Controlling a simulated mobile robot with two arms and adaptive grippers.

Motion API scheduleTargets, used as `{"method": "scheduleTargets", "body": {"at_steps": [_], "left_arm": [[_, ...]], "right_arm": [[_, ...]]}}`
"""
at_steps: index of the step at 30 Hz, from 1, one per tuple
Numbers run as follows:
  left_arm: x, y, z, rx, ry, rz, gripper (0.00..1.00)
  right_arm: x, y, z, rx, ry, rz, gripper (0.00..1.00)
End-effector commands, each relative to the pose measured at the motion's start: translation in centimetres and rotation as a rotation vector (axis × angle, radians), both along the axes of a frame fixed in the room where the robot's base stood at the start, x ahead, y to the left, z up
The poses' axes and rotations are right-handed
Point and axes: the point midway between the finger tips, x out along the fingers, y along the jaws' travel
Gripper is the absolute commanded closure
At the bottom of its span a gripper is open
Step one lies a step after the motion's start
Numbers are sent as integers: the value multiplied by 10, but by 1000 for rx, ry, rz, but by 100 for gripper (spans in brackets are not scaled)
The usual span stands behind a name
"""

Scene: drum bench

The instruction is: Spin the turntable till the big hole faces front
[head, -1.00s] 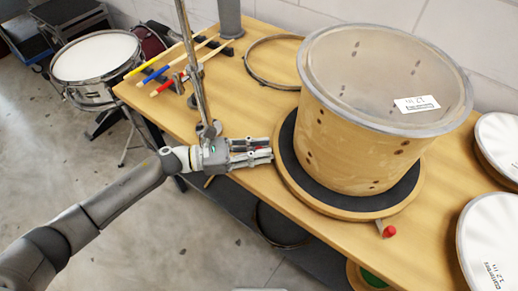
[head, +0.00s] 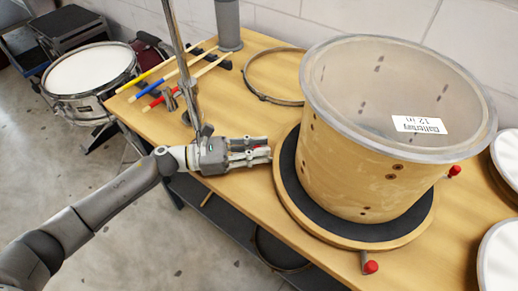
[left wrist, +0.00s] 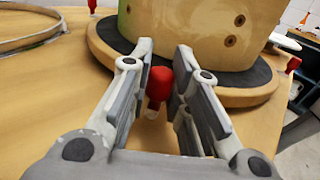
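The turntable (head: 291,204) is a round wooden disc with a dark top and red-tipped pegs around its rim. A wooden drum shell (head: 340,165) with a translucent head and a white label (head: 419,124) stands on it. Small dark holes show in the shell's front; I cannot pick out a big one. Other red pegs show at the front (head: 371,267) and right (head: 454,171). My right gripper is not in view.
A metal stand (head: 186,70) rises just behind my left gripper. Drumsticks (head: 165,84) and a metal hoop (head: 262,92) lie on the bench to the left and behind. White drumheads (head: 498,260) lie at the right. A snare drum (head: 90,72) stands off the bench.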

Motion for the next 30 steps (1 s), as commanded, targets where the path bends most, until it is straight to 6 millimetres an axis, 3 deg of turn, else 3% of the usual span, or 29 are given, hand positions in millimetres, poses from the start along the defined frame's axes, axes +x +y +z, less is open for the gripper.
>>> {"method": "scheduleTargets", "body": {"at_steps": [1, 5, 7, 17, 30], "left_arm": [[-1, 0, 1, -1, -2, -4, 77], [-1, 0, 1, -1, -2, -4, 60], [-1, 0, 1, -1, -2, -4, 60], [-2, 6, 0, -1, 0, -4, 60], [-22, 88, 0, 1, 1, -3, 60]], "right_arm": [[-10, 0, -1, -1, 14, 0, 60], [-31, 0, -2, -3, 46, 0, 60], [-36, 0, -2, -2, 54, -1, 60], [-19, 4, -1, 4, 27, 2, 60], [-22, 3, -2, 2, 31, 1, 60]]}}
